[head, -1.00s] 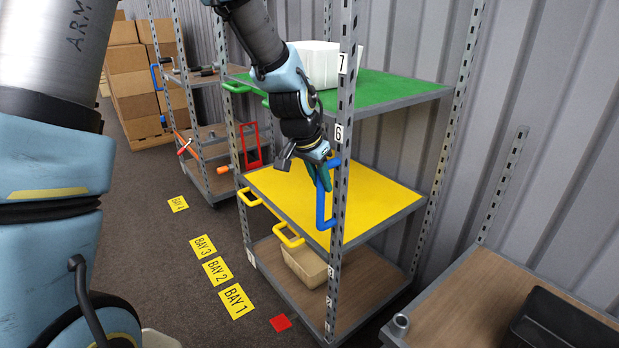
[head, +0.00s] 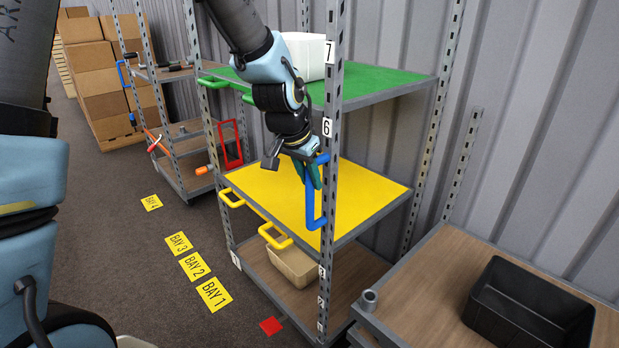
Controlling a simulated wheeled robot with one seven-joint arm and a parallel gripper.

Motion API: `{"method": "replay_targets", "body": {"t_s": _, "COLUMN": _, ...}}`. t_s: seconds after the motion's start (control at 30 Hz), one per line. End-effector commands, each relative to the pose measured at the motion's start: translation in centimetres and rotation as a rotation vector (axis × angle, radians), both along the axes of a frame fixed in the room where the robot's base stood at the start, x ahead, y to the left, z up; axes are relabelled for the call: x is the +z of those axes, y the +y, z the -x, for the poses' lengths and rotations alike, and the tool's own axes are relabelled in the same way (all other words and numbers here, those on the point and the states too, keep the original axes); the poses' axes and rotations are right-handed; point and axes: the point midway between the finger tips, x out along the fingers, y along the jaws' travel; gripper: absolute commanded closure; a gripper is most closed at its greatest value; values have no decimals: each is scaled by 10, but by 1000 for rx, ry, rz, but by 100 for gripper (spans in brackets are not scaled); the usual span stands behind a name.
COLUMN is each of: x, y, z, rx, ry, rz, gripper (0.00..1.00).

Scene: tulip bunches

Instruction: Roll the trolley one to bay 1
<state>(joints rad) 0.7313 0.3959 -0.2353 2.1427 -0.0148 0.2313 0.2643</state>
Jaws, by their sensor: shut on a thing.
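The near trolley (head: 398,191) has metal posts, a green top shelf, a yellow middle shelf and a wood-coloured bottom shelf. An upright blue handle (head: 311,205) is on its near post. My gripper (head: 313,176) is shut on the upper part of this handle; the fingertips are partly hidden. Posts carry labels 7 and 6; the lower labels are too small to read surely. The yellow BAY 1 floor marker (head: 213,294) lies left of the trolley, apart from its base.
Markers BAY 2 (head: 195,266), BAY 3 (head: 179,244) and BAY 4 (head: 151,202) run back along open floor. Another trolley (head: 187,129) and stacked cartons (head: 103,67) stand behind. A wood-topped unit (head: 430,282) with a black bin (head: 530,310) is close at right.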

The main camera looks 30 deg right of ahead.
Motion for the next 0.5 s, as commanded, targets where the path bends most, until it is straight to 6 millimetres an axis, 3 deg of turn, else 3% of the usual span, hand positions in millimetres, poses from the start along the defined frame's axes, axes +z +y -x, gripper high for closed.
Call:
{"method": "replay_targets", "body": {"t_s": 0.03, "x": 0, "y": 0, "z": 0, "rx": 1, "ry": -1, "rz": 1, "gripper": 72}}
{"method": "replay_targets", "body": {"t_s": 0.3, "x": 0, "y": 0, "z": 0, "rx": 0, "ry": 0, "rz": 1, "gripper": 43}}
{"method": "replay_targets", "body": {"t_s": 0.5, "x": 0, "y": 0, "z": 0, "rx": 0, "ry": 0, "rz": 1, "gripper": 43}}
